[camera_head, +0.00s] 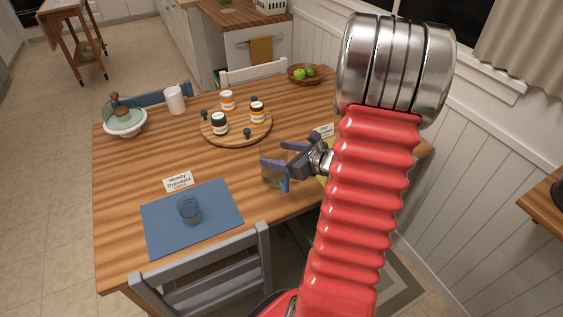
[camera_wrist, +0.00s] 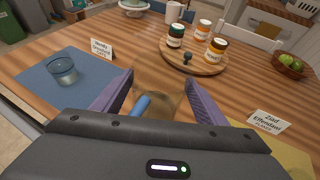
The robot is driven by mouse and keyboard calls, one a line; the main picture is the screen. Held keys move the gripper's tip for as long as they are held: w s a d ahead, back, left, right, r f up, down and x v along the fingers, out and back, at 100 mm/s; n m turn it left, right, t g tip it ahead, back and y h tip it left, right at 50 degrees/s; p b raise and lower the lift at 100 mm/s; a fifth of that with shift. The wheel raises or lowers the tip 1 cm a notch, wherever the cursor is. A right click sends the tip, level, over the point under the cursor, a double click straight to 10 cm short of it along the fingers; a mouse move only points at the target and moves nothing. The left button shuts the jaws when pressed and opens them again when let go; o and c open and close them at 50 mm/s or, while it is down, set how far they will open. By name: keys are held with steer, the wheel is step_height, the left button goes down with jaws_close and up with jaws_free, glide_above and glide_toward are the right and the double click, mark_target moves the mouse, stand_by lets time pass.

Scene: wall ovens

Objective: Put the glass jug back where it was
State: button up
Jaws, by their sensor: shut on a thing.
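The glass jug (camera_head: 270,179) is see-through with a blue handle and shows just below my fingers at the table's right part. In the wrist view the jug (camera_wrist: 160,92) is faint between the two purple fingers, with its blue handle (camera_wrist: 142,107) nearest the camera. My gripper (camera_head: 284,154) is shut on the jug; it also shows in the wrist view (camera_wrist: 159,77). The jug looks upright, but I cannot tell whether its base touches the wooden table (camera_head: 130,230). My gripper hides part of it.
A blue placemat (camera_head: 220,220) holds a glass tumbler (camera_head: 188,210), with a name card (camera_head: 178,182) behind. A round wooden board (camera_head: 235,136) carries several jars. A yellow placemat (camera_wrist: 280,158) lies right, beside another card (camera_wrist: 264,122). A fruit bowl (camera_head: 304,77) and white mug (camera_head: 175,100) stand farther back.

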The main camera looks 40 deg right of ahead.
steer(key=shift+f, duration=2.1)
steer(key=o, duration=2.1)
steer(key=v, duration=1.2)
steer(key=shift+w+a, duration=0.1)
